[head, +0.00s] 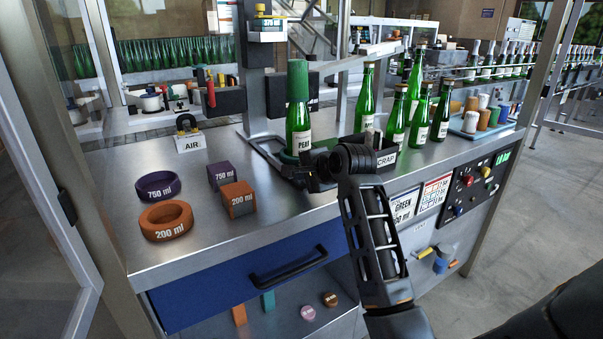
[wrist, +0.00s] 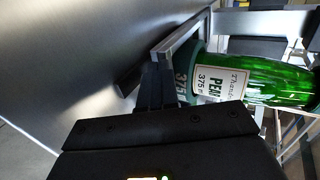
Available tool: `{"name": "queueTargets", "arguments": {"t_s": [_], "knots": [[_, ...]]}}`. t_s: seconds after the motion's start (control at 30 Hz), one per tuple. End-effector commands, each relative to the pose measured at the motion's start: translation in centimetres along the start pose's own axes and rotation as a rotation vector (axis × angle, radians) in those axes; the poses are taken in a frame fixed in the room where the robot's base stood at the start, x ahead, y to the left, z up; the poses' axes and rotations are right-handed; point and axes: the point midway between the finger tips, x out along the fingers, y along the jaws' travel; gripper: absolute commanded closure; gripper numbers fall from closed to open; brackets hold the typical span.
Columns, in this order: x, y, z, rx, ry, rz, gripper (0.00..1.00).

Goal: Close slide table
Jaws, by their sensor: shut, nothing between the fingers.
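The slide table (head: 262,146) is a metal plate with a raised frame at the foot of the grey column; its edge also shows in the wrist view (wrist: 180,38). A green bottle with a pear label (head: 298,130) stands upright on it in a green ring (head: 287,157), its top under a green sleeve. The bottle also shows in the wrist view (wrist: 245,82), turned sideways by the camera angle. My gripper (head: 292,172) is shut and empty, low at the front of the slide table. In the wrist view its fingers (wrist: 155,85) are close to the plate edge; contact is unclear.
Purple and orange rings (head: 166,220) and blocks (head: 238,198) lie left on the steel bench. A black scrap bin (head: 385,158) and several green bottles (head: 420,118) stand to the right. A blue drawer (head: 240,290) is below.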

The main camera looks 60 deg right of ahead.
Motion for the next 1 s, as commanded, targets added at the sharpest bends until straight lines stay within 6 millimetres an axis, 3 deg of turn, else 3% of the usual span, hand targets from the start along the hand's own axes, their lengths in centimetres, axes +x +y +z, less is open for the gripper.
{"name": "queueTargets", "arguments": {"t_s": [0.47,0.67,1.0], "knots": [[0.9,-0.6,0.0,0.000,-0.001,0.001,1.00],[3.2,-2.0,0.1,0.000,-0.002,0.000,1.00],[8.7,-5.1,0.1,0.000,-0.002,0.001,1.00]]}}
